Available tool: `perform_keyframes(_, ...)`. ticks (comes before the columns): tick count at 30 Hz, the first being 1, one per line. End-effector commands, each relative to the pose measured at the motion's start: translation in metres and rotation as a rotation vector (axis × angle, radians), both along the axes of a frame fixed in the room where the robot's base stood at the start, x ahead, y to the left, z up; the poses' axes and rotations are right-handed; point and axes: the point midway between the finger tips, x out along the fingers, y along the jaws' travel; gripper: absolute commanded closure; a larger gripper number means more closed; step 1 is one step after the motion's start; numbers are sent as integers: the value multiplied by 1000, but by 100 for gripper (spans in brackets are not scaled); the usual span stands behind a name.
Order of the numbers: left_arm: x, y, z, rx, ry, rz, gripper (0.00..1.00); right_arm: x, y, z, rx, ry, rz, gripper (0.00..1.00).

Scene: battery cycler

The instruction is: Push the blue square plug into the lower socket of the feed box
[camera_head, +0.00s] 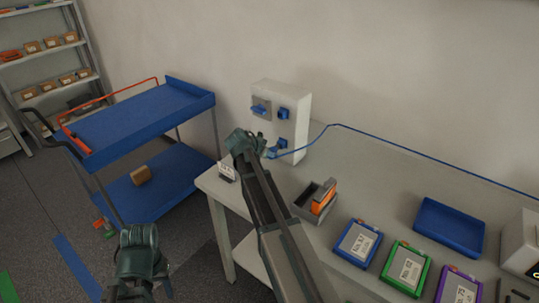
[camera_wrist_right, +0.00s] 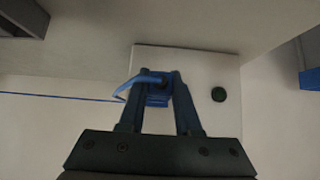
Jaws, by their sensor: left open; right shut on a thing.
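The white feed box (camera_head: 297,98) stands at the back of the bench against the wall. Its upper blue socket (camera_head: 283,113) and lower blue socket (camera_head: 282,143) show on its front. My right gripper (camera_head: 262,149) is in front of the lower part of the box, shut on the blue plug (camera_head: 271,153). In the right wrist view the plug (camera_wrist_right: 157,98) sits between the fingertips, before the box face (camera_wrist_right: 212,70). I cannot tell whether it touches the socket. My left gripper (camera_head: 142,240) is open and empty, low at the front left, away from the box.
A blue cable (camera_head: 375,138) runs from the plug to the right along the wall. A grey bin (camera_head: 309,205), several coloured battery trays (camera_head: 357,243) and a blue tray (camera_head: 450,227) occupy the bench. A blue cart (camera_head: 140,120) stands left of it.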

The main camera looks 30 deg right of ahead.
Motion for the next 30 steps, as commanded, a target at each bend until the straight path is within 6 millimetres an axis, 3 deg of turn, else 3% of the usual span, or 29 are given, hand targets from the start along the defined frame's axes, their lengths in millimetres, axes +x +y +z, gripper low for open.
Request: perform_keyframes(30, 0, 0, 0, 0, 0, 0, 50, 4, -10, 0, 0, 0, 0, 99)
